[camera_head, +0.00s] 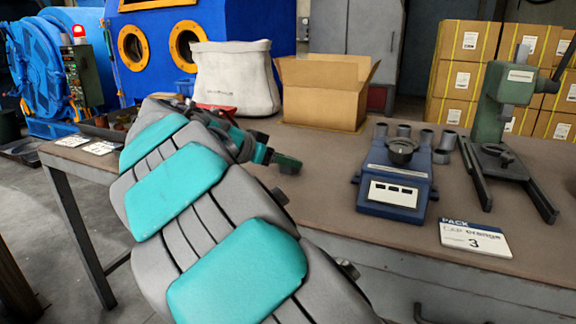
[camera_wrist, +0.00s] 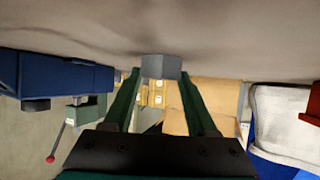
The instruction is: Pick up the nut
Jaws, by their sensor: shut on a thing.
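In the wrist view, which looks upside down, a small grey nut (camera_wrist: 162,64) sits between the two green fingertips of my gripper (camera_wrist: 160,75). The gripper is shut on it. The brown tabletop shows close beside the nut in that view; I cannot tell whether the nut touches it. In the head view my gripper (camera_head: 287,163) is low over the workbench (camera_head: 330,190), left of the blue device and in front of the cardboard box. The nut cannot be made out there.
A blue device (camera_head: 398,192) with a dark bowl stands to the right, several grey cylinders behind it. A green press (camera_head: 495,100) and a label card (camera_head: 475,238) are farther right. An open cardboard box (camera_head: 325,100) and white bag (camera_head: 232,80) stand behind my gripper.

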